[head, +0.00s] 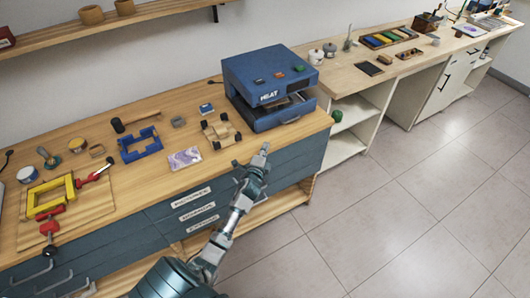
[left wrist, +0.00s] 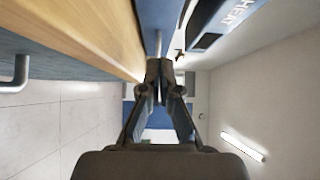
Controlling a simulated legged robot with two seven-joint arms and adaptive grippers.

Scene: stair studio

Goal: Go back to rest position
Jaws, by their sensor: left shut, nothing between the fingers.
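My left gripper (head: 261,155) is shut and empty. In the head view its arm reaches up from the bottom, and the gripper shows in front of the wooden workbench's (head: 236,151) front edge, below the blue heat machine (head: 268,80). In the left wrist view the closed fingers (left wrist: 160,68) meet at the middle, with the bench edge (left wrist: 95,35) on the left and the blue machine (left wrist: 215,18) at the top. My right gripper is not in view.
A small wheeled wooden car (head: 220,131), a patterned card (head: 184,158), a blue frame (head: 140,145) and a yellow frame (head: 50,195) lie on the bench. A green ball (head: 337,116) sits on the shelf beside it. The tiled floor (head: 400,210) at right is clear.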

